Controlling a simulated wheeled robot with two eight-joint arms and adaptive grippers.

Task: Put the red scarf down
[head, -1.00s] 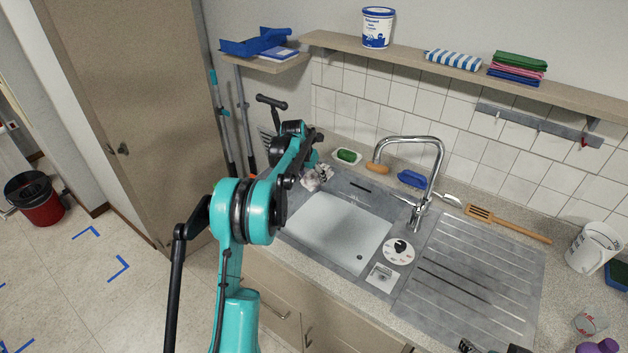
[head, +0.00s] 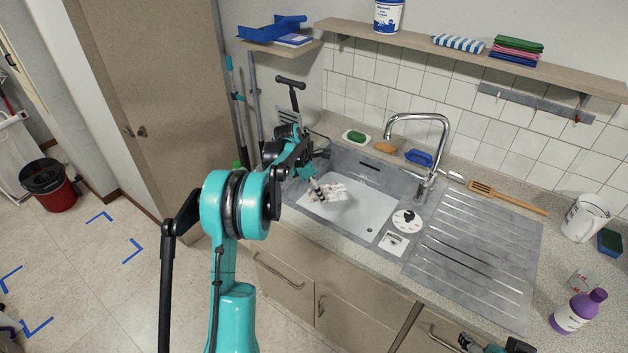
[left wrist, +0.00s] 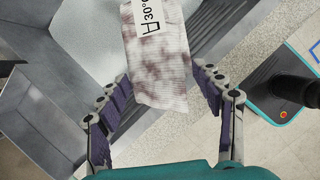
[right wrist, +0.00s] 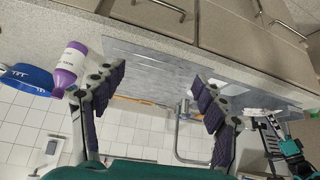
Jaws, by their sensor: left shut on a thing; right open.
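No plainly red scarf shows. A whitish cloth with dark red blotches (head: 334,191) is at the left part of the sink basin (head: 362,218). In the left wrist view the cloth (left wrist: 160,72) carries a white tag reading 30°. My left gripper (head: 316,187) is shut on this cloth, with a finger on each side of it in the left wrist view (left wrist: 163,78). I cannot tell whether the cloth touches the basin floor. My right gripper (right wrist: 158,75) is open and empty; it shows partly at the bottom edge of the head view.
A tap (head: 432,150) stands behind the basin. The ribbed drainboard (head: 478,250) to the right is clear. A purple bottle (head: 578,311), a white jug (head: 586,217) and a wooden spatula (head: 505,197) are on the counter. A shelf (head: 560,75) runs above.

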